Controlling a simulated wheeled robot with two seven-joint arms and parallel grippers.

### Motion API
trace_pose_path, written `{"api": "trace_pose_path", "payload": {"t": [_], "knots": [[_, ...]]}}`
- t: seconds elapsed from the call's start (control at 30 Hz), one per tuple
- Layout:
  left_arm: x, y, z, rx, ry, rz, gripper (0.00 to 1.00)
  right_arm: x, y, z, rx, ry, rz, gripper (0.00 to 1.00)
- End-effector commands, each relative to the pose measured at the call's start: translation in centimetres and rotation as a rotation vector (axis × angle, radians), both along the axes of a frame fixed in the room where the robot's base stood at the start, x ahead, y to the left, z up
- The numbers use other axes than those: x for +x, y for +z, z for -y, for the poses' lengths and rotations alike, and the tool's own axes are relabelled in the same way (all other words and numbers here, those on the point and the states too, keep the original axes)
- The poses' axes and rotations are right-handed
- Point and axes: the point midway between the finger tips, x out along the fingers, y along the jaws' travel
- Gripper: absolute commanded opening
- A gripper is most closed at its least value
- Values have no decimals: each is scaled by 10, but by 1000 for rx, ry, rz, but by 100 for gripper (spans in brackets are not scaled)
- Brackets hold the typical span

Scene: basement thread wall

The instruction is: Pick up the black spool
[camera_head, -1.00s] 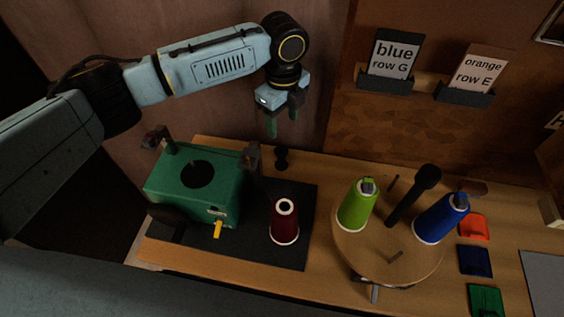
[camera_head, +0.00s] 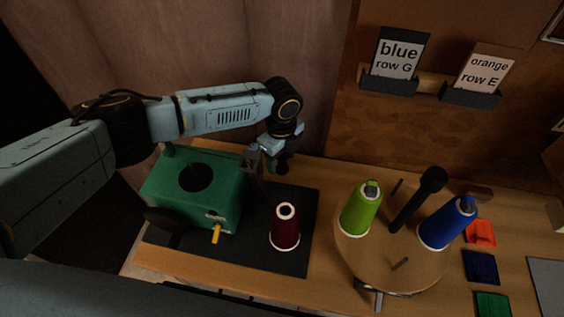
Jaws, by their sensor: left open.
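My left gripper (camera_head: 279,168) points down at the back edge of the table, behind the dark mat, with its fingers low near the tabletop. It is open. The small black spool stood at this spot in the earlier view; now it is largely or wholly hidden by the gripper, and I cannot tell whether the fingers touch it. My right gripper is not in view.
A green machine (camera_head: 192,188) with a yellow lever stands left on the dark mat (camera_head: 262,258), beside a dark red cone (camera_head: 285,226). A round turntable (camera_head: 385,262) carries a green cone (camera_head: 361,208), a blue cone (camera_head: 446,224) and a black-topped post (camera_head: 420,196). Coloured pieces (camera_head: 479,266) lie right.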

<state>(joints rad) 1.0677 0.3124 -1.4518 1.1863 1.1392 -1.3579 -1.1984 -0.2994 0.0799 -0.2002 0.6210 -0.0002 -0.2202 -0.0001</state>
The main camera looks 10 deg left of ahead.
Motion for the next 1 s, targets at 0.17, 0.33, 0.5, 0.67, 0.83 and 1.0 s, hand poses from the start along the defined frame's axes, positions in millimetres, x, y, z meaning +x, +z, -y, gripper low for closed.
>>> {"api": "trace_pose_path", "payload": {"t": [0.17, 0.33, 0.5, 0.67, 0.83, 1.0], "knots": [[0, -4, 0, 0, 0, 0, 55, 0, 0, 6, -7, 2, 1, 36], [0, -3, 0, 0, 0, 0, 46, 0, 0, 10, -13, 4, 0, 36], [0, -3, 0, 0, 0, 0, 24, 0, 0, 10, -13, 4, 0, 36], [0, -3, 0, 0, 0, 0, 8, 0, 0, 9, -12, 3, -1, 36], [0, -2, 0, 0, 0, 0, 8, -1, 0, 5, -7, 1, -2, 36], [1, 14, 0, -1, 1, 3, 8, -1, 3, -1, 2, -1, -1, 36]]}}
